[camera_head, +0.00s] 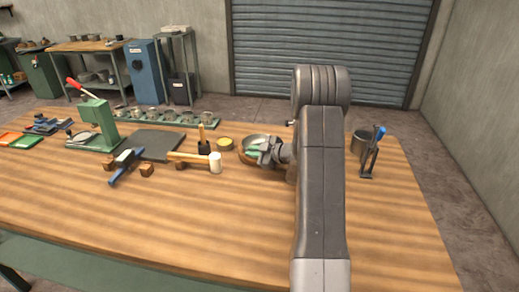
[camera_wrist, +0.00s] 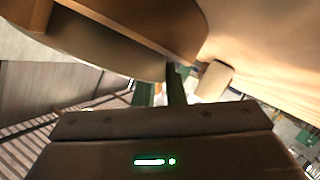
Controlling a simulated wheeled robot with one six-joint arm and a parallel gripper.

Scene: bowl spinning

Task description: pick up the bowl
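The bowl (camera_head: 250,141) is a round grey metal bowl near the middle of the workbench, with a brown ring or pad low around it. My gripper (camera_head: 265,150) reaches in from the right, at the bowl's right side, and hides part of it. In the wrist view a curved grey-beige surface (camera_wrist: 110,45), likely the bowl, fills the upper left, with brown material along its top. A dark finger stands close against its lower right end. Whether the fingers are open or shut on the wall is hidden.
The front of the wooden bench (camera_head: 180,215) is clear.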

